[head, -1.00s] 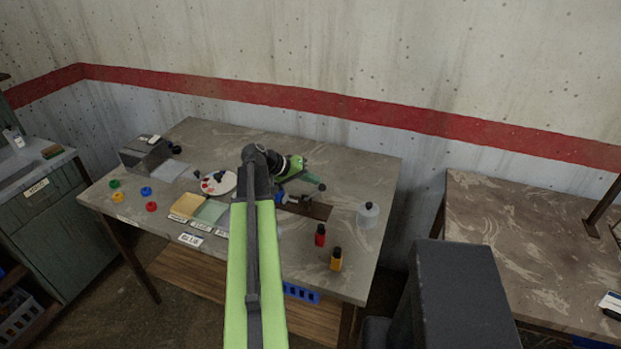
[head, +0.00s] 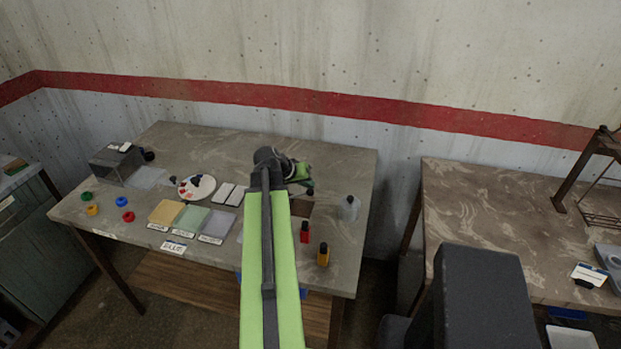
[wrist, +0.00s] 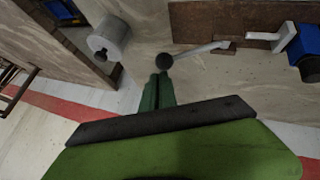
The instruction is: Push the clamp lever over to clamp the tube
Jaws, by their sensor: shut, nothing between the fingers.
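The clamp lever (wrist: 200,49) shows in the wrist view as a thin grey rod ending in a black ball knob (wrist: 164,61). A blue and white clamp part (wrist: 305,44) with a dark piece sits at the right end of that view; I cannot make out the tube. My gripper (wrist: 158,82) is shut and empty, its green fingertips close below the knob; touching or not I cannot tell. In the head view my gripper (head: 306,186) hides most of the clamp, and a bit of the board (head: 301,207) shows.
A clear bottle (head: 349,208) stands right of the board. A red bottle (head: 304,232) and a yellow bottle (head: 323,254) stand near the front. Coloured pads, a paint palette (head: 196,187) and small rings lie left on the table. A second table (head: 490,220) is at right.

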